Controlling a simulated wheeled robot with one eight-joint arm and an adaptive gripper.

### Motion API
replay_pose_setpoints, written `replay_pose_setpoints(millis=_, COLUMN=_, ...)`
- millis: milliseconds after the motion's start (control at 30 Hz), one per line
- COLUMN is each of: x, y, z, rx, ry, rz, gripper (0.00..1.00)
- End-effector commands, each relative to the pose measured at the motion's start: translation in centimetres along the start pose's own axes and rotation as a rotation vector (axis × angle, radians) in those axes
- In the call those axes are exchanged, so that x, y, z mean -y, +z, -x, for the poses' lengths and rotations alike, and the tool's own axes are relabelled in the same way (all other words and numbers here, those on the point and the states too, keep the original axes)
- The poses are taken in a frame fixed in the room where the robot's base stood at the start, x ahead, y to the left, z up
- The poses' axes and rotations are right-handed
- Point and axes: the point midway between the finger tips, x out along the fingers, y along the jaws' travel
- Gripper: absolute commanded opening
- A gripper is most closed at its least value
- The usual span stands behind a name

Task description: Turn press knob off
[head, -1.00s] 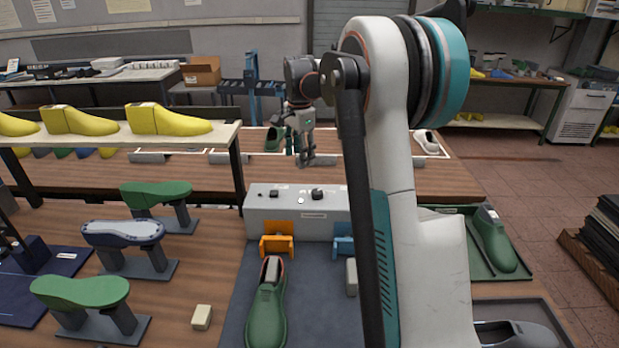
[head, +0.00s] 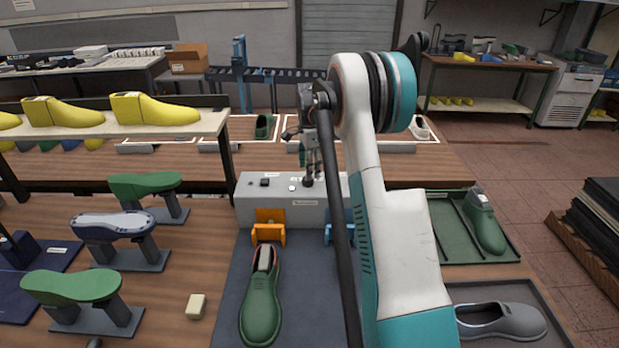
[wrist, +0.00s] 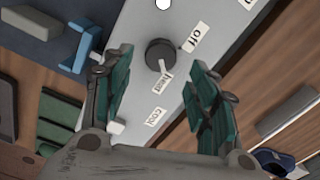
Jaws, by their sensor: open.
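The dark round knob (wrist: 160,53) sits on the grey control box (head: 250,212). Labels stand around it in the wrist view; one reads "off" (wrist: 195,37). A pale pointer on the knob's face points at the middle label (wrist: 163,82), not at "off". My gripper (wrist: 159,64) is open, with one green-padded finger on each side of the knob in the picture. I cannot tell whether either finger touches it. In the head view my gripper (head: 311,160) points down just above the knob (head: 308,183).
An orange bracket (head: 268,227) and a blue bracket (wrist: 88,45) stand before the box. Yellow lasts (head: 150,110) stand on the raised shelf at left. Trays (head: 455,230) lie on the right.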

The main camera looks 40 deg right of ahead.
Motion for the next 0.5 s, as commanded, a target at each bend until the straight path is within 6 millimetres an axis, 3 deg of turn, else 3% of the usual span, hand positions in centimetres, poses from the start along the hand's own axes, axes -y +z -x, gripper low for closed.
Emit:
replay_pose_setpoints(millis=200, x=0.0, y=0.0, z=-3.0, rx=0.0, ry=0.0, rz=0.0, gripper=0.53)
replay_pose_setpoints(millis=500, x=0.0, y=0.0, z=-3.8, rx=0.0, ry=0.0, rz=0.001, gripper=0.53)
